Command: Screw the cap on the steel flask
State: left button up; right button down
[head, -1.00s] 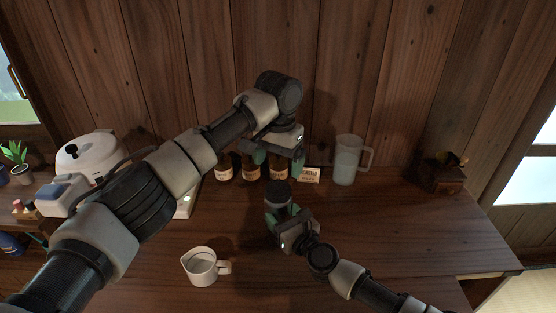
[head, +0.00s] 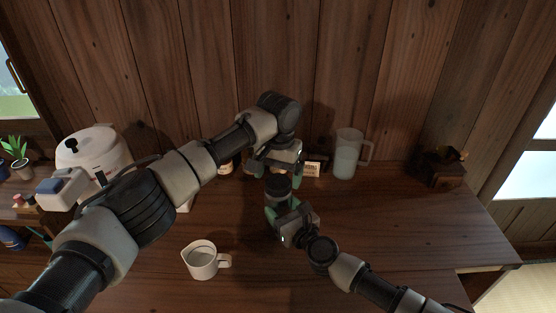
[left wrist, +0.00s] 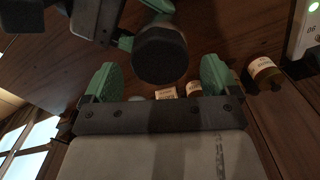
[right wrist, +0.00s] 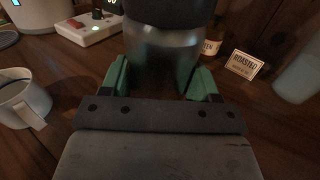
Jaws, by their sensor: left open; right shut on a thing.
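The steel flask (right wrist: 160,60) stands upright between the green fingers of my right gripper (right wrist: 160,85), which is shut on it. The dark round cap (head: 278,186) sits on top of the flask; it also shows in the left wrist view (left wrist: 160,55). How tightly the cap sits cannot be seen. My left gripper (head: 278,168) is open and empty, pointing down just above and behind the cap. In the left wrist view its fingers (left wrist: 159,78) lie to either side of the cap, apart from it.
A white cup (head: 200,262) stands at the front left. A frosted jug (head: 347,157) and a small label card (head: 313,168) stand along the wall near brown bottles (left wrist: 264,73). A dark wooden box (head: 440,168) is at the right.

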pick_arm(q)
jog(key=shift+f, duration=1.2)
jog(key=c, duration=0.9)
jog(key=m, duration=0.3)
jog(key=shift+m, duration=0.4)
jog(key=m, duration=0.4)
jog(key=o, duration=1)
jog(key=shift+c, duration=0.2)
jog(key=shift+r, duration=2.25)
